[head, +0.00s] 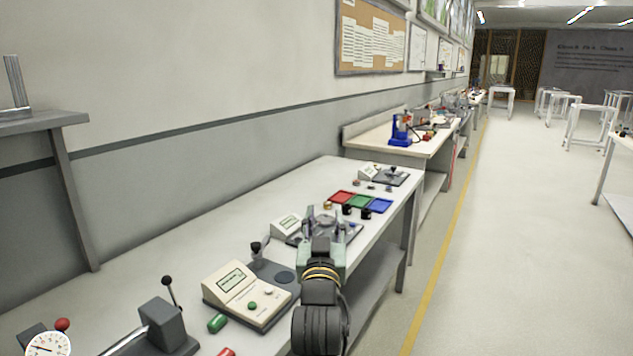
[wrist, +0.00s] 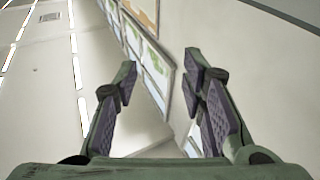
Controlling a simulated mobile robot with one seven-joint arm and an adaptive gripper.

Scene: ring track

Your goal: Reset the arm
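My arm reaches forward over the right edge of the long white bench (head: 170,238) in the head view. My gripper (head: 324,220) is at its far end, above the bench, in front of a small grey device. In the wrist view my gripper (wrist: 162,90) has its two fingers wide apart with nothing between them. The wrist camera looks up at the ceiling, the wall and framed pictures, so the gripper points upward.
Red, green and blue trays (head: 361,202) lie beyond the gripper. A blue press (head: 401,128) stands on a farther bench.

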